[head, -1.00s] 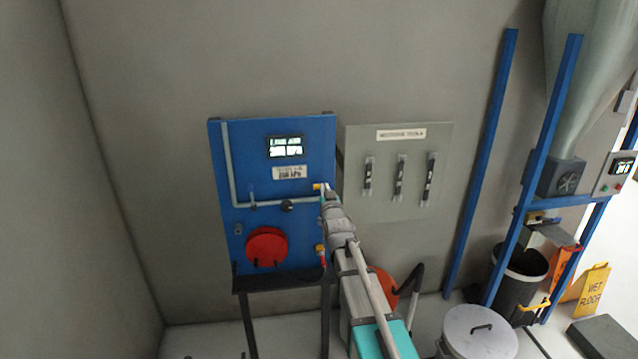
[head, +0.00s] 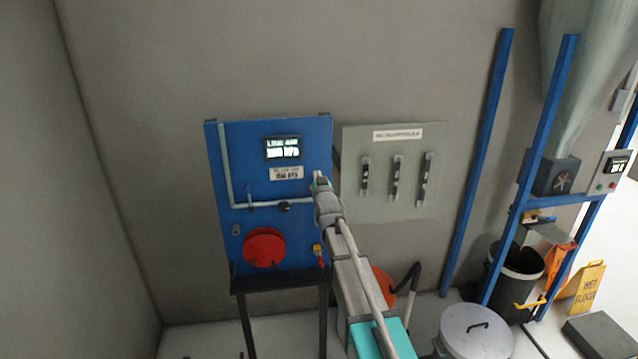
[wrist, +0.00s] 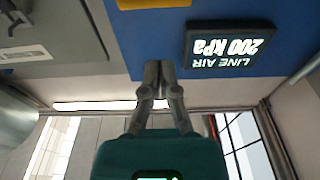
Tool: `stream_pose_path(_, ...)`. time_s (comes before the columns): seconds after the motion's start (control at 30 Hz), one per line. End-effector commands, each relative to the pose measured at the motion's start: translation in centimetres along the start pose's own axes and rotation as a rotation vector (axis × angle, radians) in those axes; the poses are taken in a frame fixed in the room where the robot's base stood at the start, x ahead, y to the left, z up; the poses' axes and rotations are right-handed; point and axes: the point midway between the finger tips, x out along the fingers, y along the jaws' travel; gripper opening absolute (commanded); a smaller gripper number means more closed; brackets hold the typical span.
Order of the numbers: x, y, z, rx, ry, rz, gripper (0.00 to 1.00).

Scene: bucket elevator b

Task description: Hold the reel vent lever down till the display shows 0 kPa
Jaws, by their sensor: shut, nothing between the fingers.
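The display (head: 283,148) is on the upper part of the blue panel (head: 217,165). In the wrist view the display (wrist: 230,47) appears upside down and reads LINE AIR 200 kPa. My gripper (head: 319,180) is at the panel's right edge, to the right of and below the display. In the wrist view my gripper (wrist: 160,68) is shut and empty, with its fingertips against the panel's lower edge in the picture. A yellow piece (wrist: 150,3), perhaps the vent lever, is cut off at the top of the wrist view. My gripper hides that spot in the head view.
A red reel (head: 264,247) and a grey pipe (head: 232,190) are on the panel. A grey cabinet (head: 430,150) with several black handles stands close to the right. A lidded bin (head: 478,335) is at the lower right.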

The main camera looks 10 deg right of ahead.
Motion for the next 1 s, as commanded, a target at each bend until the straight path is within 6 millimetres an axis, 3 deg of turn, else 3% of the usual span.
stream_pose_path(0.13,2.8,0.0,-0.1,0.0,0.0,0.0,0.0)
stream_pose_path(0.5,1.1,-0.1,3.0,0.0,0.0,0.0,0.0)
stream_pose_path(1.0,0.8,-0.1,3.8,0.0,0.0,-0.001,0.0)
